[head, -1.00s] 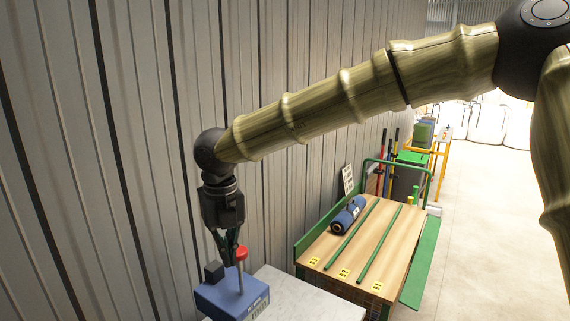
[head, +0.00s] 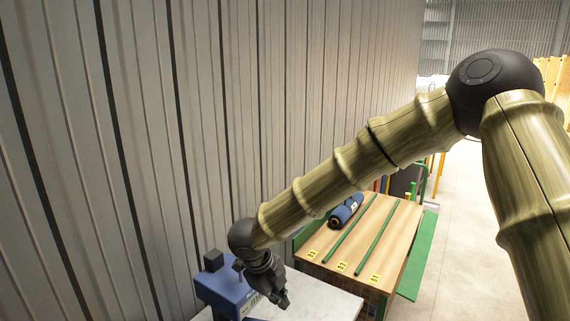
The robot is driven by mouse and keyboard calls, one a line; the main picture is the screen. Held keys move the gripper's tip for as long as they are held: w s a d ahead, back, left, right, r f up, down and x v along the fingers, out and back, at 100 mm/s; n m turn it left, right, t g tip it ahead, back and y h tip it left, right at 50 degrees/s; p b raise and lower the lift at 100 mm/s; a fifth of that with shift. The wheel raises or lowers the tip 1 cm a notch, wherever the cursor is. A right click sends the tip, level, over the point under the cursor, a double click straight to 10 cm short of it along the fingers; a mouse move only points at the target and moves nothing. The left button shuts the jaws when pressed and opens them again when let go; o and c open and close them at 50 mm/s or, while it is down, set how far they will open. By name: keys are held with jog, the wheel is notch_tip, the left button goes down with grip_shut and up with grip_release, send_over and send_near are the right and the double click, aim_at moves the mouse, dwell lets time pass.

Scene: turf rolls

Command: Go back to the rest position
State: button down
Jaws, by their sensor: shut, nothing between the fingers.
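My gripper (head: 281,299) is at the lower middle of the head view, pointing down and to the right. Its dark fingers look closed with nothing held. It is over the pale worktop (head: 325,303), to the right of a blue box-shaped device (head: 222,288) with a black block on top. My wrist hides part of that device, and its red knob does not show.
A wooden table (head: 385,238) with two green rails and yellow labels stands to the right. A dark blue roll (head: 346,210) lies at its left side. A ribbed metal wall (head: 200,130) runs along the left.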

jog(key=s+d+f+n+t+b, duration=0.1)
jog(key=s+d+f+n+b, duration=0.3)
jog(key=f, duration=0.6)
jog(key=s+d+f+n+p, duration=0.1)
jog(key=s+d+f+n, duration=0.1)
jog(key=d+f+n, duration=0.6)
jog(key=s+d+f+n+t+b, duration=0.15)
jog(key=s+d+f, duration=0.25)
jog(key=f, duration=0.9)
jog(key=s+d+f+n+g+y+b, duration=0.1)
jog(key=s+f+n, duration=0.3)
jog(key=s, duration=0.4)
jog(key=s+d+f+n+g+y+b, duration=0.1)
jog(key=s+d+f+n, duration=0.3)
jog(key=s, duration=0.5)
jog(key=s+d+f+n+g+y+b, duration=0.1)
jog(key=s+d+f+n+g, duration=0.1)
jog(key=s, duration=0.7)
notch_tip(320, 180, down, 2)
jog(key=shift+d+n+g+b, duration=0.4)
jog(key=shift+d+n, duration=0.35)
jog(key=shift+n, duration=0.3)
